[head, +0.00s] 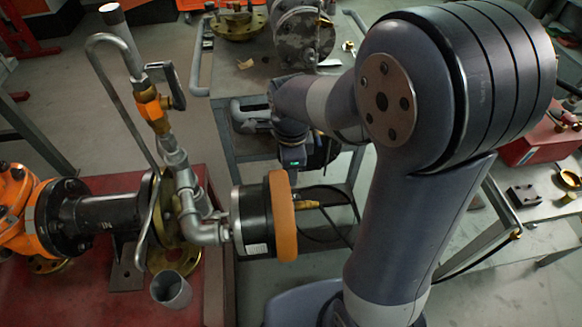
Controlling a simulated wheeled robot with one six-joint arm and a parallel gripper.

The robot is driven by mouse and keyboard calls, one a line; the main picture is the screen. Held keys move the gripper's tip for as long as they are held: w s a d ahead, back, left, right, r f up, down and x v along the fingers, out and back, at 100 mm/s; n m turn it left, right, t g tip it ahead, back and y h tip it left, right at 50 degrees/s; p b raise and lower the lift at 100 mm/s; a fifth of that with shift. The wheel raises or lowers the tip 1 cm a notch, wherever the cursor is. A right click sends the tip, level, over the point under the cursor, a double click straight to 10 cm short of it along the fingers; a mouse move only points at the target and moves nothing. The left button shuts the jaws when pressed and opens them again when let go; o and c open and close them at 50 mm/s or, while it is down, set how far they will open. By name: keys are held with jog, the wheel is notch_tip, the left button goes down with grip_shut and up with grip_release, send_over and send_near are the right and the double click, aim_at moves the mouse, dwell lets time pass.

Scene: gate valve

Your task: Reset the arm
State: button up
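My arm rises from the bottom centre, with its large grey shoulder joint filling the upper right. Its forearm reaches left to a wrist part with a small green light, above the cart. No gripper fingers can be made out; the end of the arm is hidden or merges with dark shapes near the wrist.
A red bench (95,290) carries the black flanged pipe (105,222) and orange valve body (15,205). A metal cart (225,85) with flanged parts (303,35) stands behind. A side table at right holds a black block (526,195) and red box (530,145). Grey floor (90,110) is open upper left.

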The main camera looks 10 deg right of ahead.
jog(key=shift+f, duration=0.1)
notch_tip(320, 180, down, 10)
jog(key=shift+f+b, duration=0.25)
jog(key=shift+b, duration=0.25)
jog(key=shift+f, duration=0.1)
notch_tip(320, 180, up, 10)
jog(key=p, duration=0.1)
notch_tip(320, 180, down, 10)
jog(key=shift+b, duration=0.55)
jog(key=shift+w+n, duration=0.55)
jog(key=shift+n, duration=0.45)
